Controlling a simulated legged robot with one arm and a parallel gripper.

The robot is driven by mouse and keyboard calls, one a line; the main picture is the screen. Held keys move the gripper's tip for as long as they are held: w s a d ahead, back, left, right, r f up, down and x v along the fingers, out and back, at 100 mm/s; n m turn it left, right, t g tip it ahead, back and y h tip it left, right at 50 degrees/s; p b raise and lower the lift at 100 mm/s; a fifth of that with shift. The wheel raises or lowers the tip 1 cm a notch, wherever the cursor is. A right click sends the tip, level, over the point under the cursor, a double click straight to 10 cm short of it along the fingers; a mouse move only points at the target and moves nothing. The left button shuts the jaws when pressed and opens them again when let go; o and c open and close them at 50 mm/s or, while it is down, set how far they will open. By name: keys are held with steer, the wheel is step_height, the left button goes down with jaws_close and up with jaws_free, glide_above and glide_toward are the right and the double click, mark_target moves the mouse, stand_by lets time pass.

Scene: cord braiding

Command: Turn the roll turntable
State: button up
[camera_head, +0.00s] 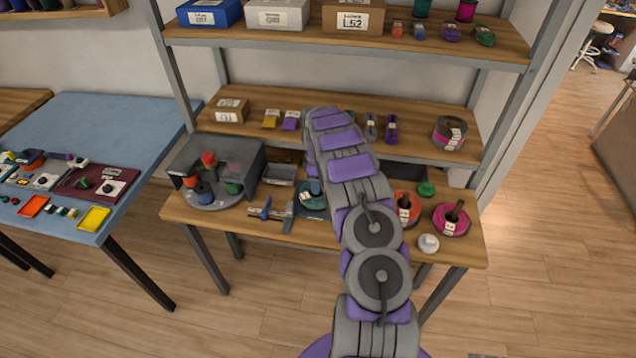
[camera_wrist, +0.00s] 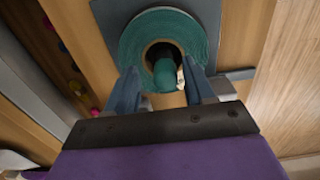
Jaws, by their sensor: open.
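The roll turntable (camera_head: 215,201) is a grey round plate at the left of the workbench, partly under a grey hood (camera_head: 205,160). Several small rolls in orange, red, blue and green stand on it. My gripper (camera_wrist: 163,88) is open in the wrist view, its two fingers over the front of a teal roll (camera_wrist: 133,48). A rounded teal piece with a white tag sits between the fingers at the roll's dark hole. Contact cannot be told. In the head view the teal roll (camera_head: 311,193) lies right of the turntable; my arm hides the gripper there.
A blue clamp-like tool (camera_head: 265,209) and a grey tray (camera_head: 279,174) lie between turntable and teal roll. Orange (camera_head: 405,207) and magenta (camera_head: 451,219) rolls stand at the right. A shelf (camera_head: 400,150) with boxes and rolls overhangs the bench. A blue table (camera_head: 120,125) stands left.

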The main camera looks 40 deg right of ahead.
steer(key=shift+a+r, duration=0.1)
steer(key=shift+a, duration=0.8)
steer(key=shift+d+f, duration=0.25)
steer(key=shift+d, duration=0.7)
steer(key=c, duration=0.5)
steer(key=shift+c, duration=0.4)
steer(key=shift+w+a+r, duration=0.1)
steer(key=shift+a+r, duration=0.05)
steer(key=shift+a, duration=0.3)
jaws_close()
steer(key=shift+d, duration=0.2)
